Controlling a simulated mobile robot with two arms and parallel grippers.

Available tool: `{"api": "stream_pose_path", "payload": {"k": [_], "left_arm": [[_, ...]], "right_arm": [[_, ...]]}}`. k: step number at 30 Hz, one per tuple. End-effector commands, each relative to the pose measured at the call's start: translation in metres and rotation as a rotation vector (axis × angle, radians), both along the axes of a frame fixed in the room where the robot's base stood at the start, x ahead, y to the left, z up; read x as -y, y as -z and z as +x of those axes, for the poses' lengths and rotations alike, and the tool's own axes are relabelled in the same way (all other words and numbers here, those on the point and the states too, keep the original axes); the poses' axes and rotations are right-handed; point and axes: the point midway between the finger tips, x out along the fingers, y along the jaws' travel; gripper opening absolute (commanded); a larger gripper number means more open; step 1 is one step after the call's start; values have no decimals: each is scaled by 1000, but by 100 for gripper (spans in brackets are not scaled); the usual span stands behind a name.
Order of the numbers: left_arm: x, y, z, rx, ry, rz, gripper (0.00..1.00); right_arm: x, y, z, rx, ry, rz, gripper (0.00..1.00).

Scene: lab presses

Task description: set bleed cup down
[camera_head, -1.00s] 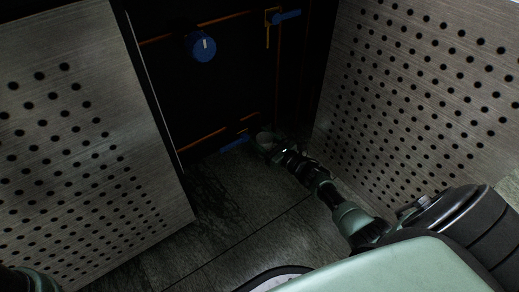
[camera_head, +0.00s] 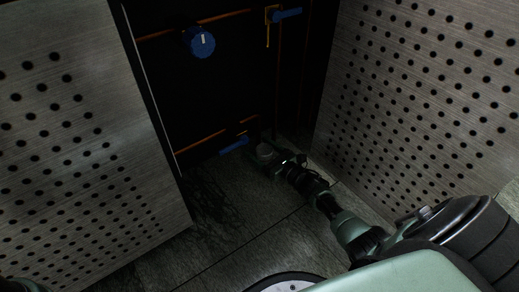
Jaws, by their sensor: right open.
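The bleed cup (camera_head: 265,149) looks like a small grey, round-rimmed cup at the foot of the dark cabinet, just right of the lower blue valve handle. It appears upright and low, close to the floor; the dim light hides whether its base touches. My right gripper (camera_head: 272,156) is at the cup, its arm reaching in from the lower right. Its jaws are open around or beside the cup; I cannot tell whether they touch it. My left gripper is out of view.
Perforated metal panels stand at left (camera_head: 75,150) and right (camera_head: 420,100). The cabinet holds a blue dial (camera_head: 200,42), an upper blue handle (camera_head: 287,14), a lower blue handle (camera_head: 234,146) and copper pipes. The tiled floor (camera_head: 230,220) between the panels is clear.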

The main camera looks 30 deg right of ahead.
Motion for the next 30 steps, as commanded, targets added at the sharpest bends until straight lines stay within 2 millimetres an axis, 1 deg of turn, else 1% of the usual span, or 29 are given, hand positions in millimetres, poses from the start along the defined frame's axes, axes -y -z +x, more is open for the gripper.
{"api": "stream_pose_path", "payload": {"k": [3, 5, 8, 15, 18, 21, 25, 30], "left_arm": [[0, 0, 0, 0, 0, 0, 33], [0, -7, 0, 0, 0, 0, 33], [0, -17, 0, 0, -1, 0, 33], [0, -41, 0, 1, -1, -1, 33], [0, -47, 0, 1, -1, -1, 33], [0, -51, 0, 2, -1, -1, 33], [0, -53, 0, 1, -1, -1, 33], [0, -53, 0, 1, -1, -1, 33]], "right_arm": [[0, -3, 0, 1, -1, -2, 75], [2, -4, -8, -3, 0, 0, 75], [6, -5, -26, -4, 1, 1, 75], [18, -6, -77, -3, 1, 1, 75], [22, -5, -94, -2, 1, 1, 75], [25, -4, -107, -1, 0, 1, 75], [28, -3, -115, -1, 1, 1, 75], [28, -2, -117, 1, 0, 0, 75]]}}
